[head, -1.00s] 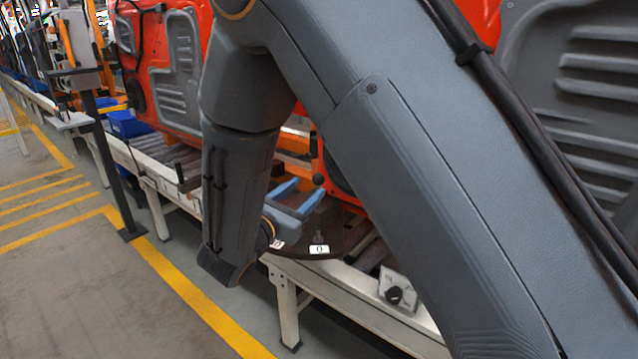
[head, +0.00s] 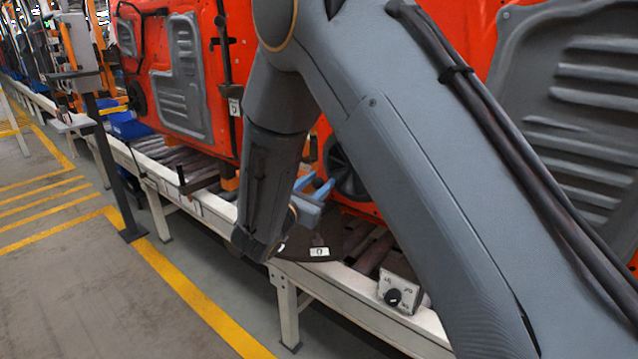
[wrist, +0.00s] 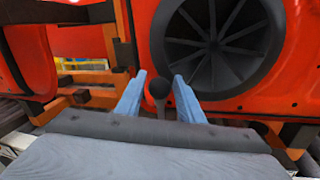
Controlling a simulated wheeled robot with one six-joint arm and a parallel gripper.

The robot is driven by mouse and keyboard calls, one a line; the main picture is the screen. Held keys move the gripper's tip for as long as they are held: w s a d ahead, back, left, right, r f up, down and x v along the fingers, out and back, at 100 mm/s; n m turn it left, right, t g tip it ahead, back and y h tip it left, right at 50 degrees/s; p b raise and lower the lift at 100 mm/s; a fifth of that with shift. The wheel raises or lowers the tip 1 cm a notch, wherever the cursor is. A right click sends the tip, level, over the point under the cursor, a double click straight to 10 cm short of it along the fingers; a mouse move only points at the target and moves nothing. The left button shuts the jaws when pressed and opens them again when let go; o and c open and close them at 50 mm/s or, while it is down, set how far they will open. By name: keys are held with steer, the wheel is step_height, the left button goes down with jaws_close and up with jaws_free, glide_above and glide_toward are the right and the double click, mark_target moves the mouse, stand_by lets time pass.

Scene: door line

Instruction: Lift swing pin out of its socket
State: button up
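The swing pin (wrist: 159,88) shows in the wrist view as a black ball knob on a thin grey stem, upright in the middle. My gripper (wrist: 158,84) has its two blue fingers apart, one on each side of the knob, with a gap on both sides. The pin's lower end and socket are hidden behind the gripper body. In the head view my gripper (head: 314,188) is partly hidden by my arm, above a dark plate with a white label (head: 319,252) at the conveyor's edge.
Orange-red door panels (head: 185,80) stand close behind on the roller conveyor (head: 180,155). The wrist view shows a round black slatted disc (wrist: 222,45) on the panel just beyond the fingers. A box with a black dial (head: 398,292) sits on the conveyor front.

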jaws_close()
steer(key=shift+r+p, duration=0.8)
steer(key=shift+r, duration=1.55)
steer(key=shift+o, duration=1.9)
jaws_free()
steer(key=b+v, duration=0.1)
steer(key=v, duration=0.6)
steer(key=shift+s+a+b, duration=0.15)
steer(key=shift+s+b, duration=0.2)
steer(key=shift+s, duration=0.05)
